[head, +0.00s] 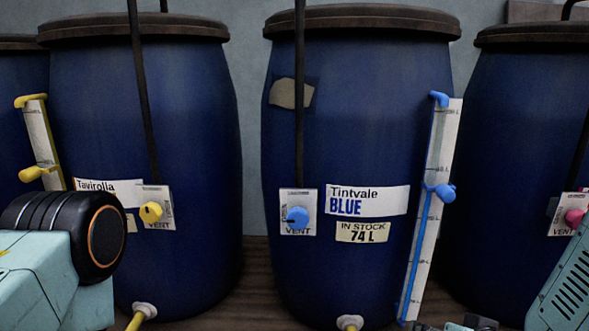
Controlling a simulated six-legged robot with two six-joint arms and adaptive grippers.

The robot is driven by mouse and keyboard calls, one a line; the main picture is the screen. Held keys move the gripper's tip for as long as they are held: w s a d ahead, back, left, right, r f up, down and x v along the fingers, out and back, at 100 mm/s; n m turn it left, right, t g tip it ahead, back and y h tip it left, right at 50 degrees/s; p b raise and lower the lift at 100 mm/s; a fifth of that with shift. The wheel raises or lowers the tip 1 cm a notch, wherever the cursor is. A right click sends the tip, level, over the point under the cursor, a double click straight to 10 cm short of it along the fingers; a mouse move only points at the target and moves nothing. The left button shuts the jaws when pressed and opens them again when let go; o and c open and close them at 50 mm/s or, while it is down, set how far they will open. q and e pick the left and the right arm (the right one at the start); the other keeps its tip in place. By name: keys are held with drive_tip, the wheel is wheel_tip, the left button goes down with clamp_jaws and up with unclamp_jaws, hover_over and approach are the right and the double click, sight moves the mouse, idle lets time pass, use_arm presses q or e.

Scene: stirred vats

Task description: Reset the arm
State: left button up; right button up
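Neither of my grippers can be made out in the head view. A teal link and a black joint with an orange ring, part of my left arm, fill the lower left corner. A teal link of my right arm shows at the lower right edge. Small dark and pale parts show at the bottom edge right of centre, too cut off to identify. Whether either gripper holds anything is hidden.
A blue vat (350,130) labelled Tintvale BLUE (367,200), 74 L, stands at centre, with a blue vent knob (297,218) and sight gauge (432,215). The Tavirolla vat (190,110) with yellow knob (151,212) stands left; another vat (515,120) with pink knob (574,218) stands right.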

drive_tip(key=s+a+f+n+g+b, duration=0.1)
drive_tip(key=s+f+n+g+b, duration=0.2)
drive_tip(key=s+f+g, duration=0.7)
drive_tip(key=s+f+b, duration=0.1)
drive_tip(key=s+f, duration=1.4)
drive_tip(key=s, duration=0.2)
drive_tip(key=shift+a+f+h, duration=0.3)
drive_tip(key=shift+f, duration=0.1)
drive_tip(key=shift+w, duration=0.1)
